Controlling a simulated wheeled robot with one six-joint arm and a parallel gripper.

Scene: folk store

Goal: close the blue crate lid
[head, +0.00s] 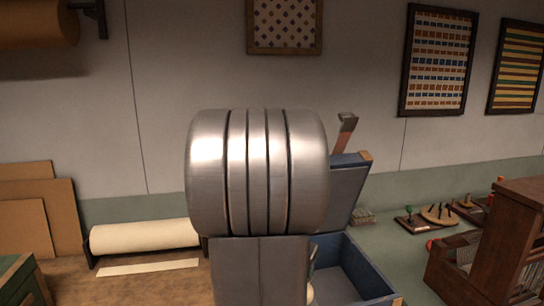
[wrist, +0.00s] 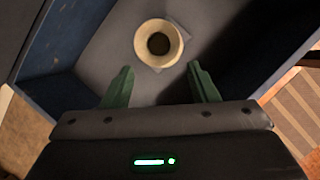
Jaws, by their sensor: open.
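The blue crate (head: 352,270) stands on the counter with its inside showing. Its lid (head: 348,186) is raised and leans back at the rear, with a wooden corner and a copper-coloured upright piece at its top. My arm hides the crate's left part, and my gripper is hidden in the head view. In the wrist view my gripper (wrist: 160,88) is open, its two green fingers apart with nothing between them. It points into the crate (wrist: 85,75). A cream round cup-like thing (wrist: 159,43) with a dark centre sits on the grey crate floor, just beyond the fingertips.
A wooden rack (head: 495,245) stands to the right of the crate. Small stamp-like tools (head: 440,213) lie on the counter behind it. A paper roll (head: 145,236) and brown boards (head: 35,215) are at the left. Some green counter right of the crate is clear.

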